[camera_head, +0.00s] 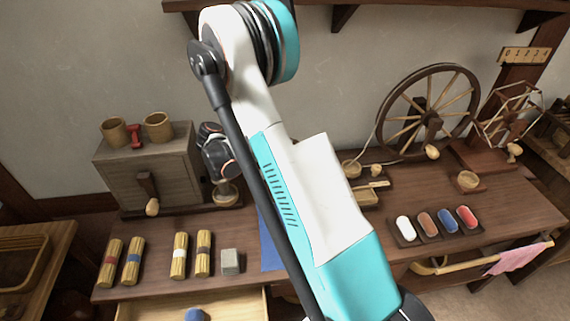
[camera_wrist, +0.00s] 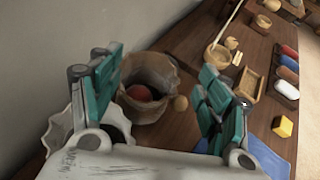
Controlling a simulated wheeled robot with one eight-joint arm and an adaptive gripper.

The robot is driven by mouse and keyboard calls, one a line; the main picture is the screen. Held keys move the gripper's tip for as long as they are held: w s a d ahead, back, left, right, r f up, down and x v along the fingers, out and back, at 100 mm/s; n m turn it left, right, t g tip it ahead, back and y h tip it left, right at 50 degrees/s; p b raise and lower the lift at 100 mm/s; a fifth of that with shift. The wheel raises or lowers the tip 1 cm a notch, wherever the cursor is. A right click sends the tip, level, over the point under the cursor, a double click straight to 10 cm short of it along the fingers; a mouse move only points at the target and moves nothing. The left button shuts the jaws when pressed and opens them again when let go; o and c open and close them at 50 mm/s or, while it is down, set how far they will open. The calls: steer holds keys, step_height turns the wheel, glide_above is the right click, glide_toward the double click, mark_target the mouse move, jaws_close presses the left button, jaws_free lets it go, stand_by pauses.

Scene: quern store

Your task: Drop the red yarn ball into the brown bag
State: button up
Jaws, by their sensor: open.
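The brown bag (camera_wrist: 160,78) stands open-mouthed on the dark wooden bench in the wrist view, ahead of my gripper. The red yarn ball (camera_wrist: 139,94) lies inside the bag, seen through its mouth. My gripper (camera_wrist: 160,72) is open, its teal fingers spread wide on either side of the bag in the picture, with nothing between them that it grips. In the head view my arm crosses the middle and hides the bag and the ball.
A whitish bag (camera_wrist: 58,128) stands left of the brown bag, partly behind my gripper. A yellow block (camera_wrist: 283,126) lies by a blue cloth (camera_wrist: 266,158) at right. A grey wooden box (camera_head: 148,170) and a spinning wheel (camera_head: 428,108) stand on the bench.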

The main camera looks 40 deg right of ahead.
steer(key=v, duration=0.5)
steer(key=shift+a+r, duration=0.1)
steer(key=shift+a, duration=0.1)
stand_by(0.3)
